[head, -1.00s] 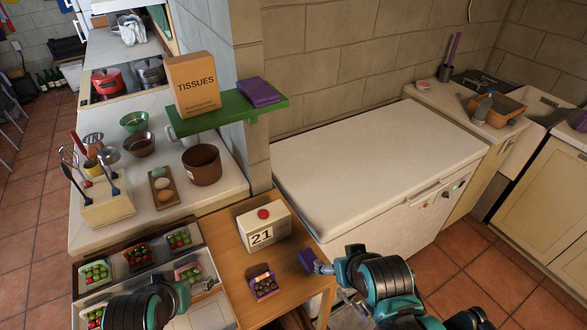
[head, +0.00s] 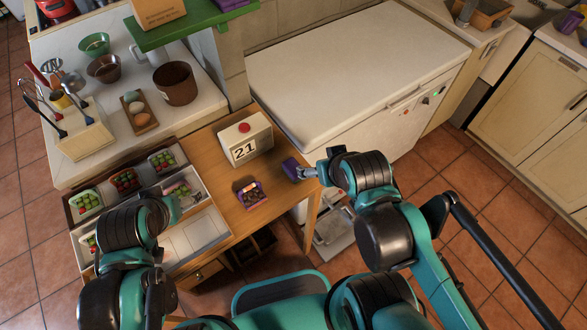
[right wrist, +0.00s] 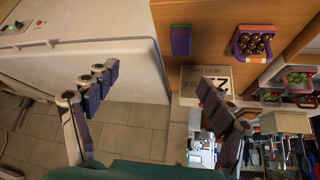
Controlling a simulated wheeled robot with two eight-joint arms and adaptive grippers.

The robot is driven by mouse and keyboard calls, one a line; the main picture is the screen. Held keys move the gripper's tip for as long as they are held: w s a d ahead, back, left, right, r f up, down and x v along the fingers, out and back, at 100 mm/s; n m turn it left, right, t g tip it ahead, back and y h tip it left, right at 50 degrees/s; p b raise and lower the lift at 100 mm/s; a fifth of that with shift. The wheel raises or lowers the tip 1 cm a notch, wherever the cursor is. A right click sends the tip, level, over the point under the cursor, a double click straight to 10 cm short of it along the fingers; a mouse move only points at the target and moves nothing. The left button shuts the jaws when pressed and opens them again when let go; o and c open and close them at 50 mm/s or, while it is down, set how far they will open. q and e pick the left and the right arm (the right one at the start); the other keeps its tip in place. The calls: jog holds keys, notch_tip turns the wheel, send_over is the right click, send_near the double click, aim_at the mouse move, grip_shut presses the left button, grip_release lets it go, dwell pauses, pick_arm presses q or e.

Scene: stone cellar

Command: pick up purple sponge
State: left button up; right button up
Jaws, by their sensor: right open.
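The purple sponge (head: 290,168) is at the right edge of the wooden table, just beyond my right gripper's tip in the head view. In the right wrist view the sponge (right wrist: 181,40) shows a purple side and a green layer, standing near the white freezer. My right gripper (head: 309,173) is open; in the right wrist view its two fingers (right wrist: 158,77) are spread wide, with the sponge ahead of them, not held. My left gripper (head: 177,206) is over the crate at the left; its fingers are too unclear to judge.
The white chest freezer (head: 350,75) borders the table. A crate (head: 205,187) holds fruit punnets. A green shelf (head: 195,24) overhangs the left counter.

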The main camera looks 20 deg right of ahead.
jog(key=n, duration=0.2)
jog(key=n+g+p, duration=0.3)
jog(key=n+g, duration=0.4)
jog(key=n, duration=1.2)
send_over(293, 167)
jog(key=f, duration=0.4)
jog(key=d+f, duration=0.1)
jog(key=f, duration=0.1)
jog(key=shift+s, duration=0.2)
jog(key=shift+w+a+f+n, duration=0.1)
jog(key=shift+f+n, duration=0.15)
jog(key=shift+f, duration=0.15)
jog(key=shift+w+a+f+n, duration=0.1)
jog(key=shift+f+n, duration=0.15)
jog(key=shift+f, duration=0.1)
jog(key=f+b, duration=0.1)
jog(key=f, duration=0.1)
jog(key=f+b, duration=0.1)
jog(key=f, duration=0.4)
jog(key=shift+a+f+b, duration=0.25)
jog(key=shift+f+b, duration=0.05)
jog(key=shift+b, duration=0.1)
jog(key=shift+r, duration=0.1)
jog(key=c, duration=1)
jog(key=shift+o, duration=0.2)
jog(key=shift+r, duration=0.1)
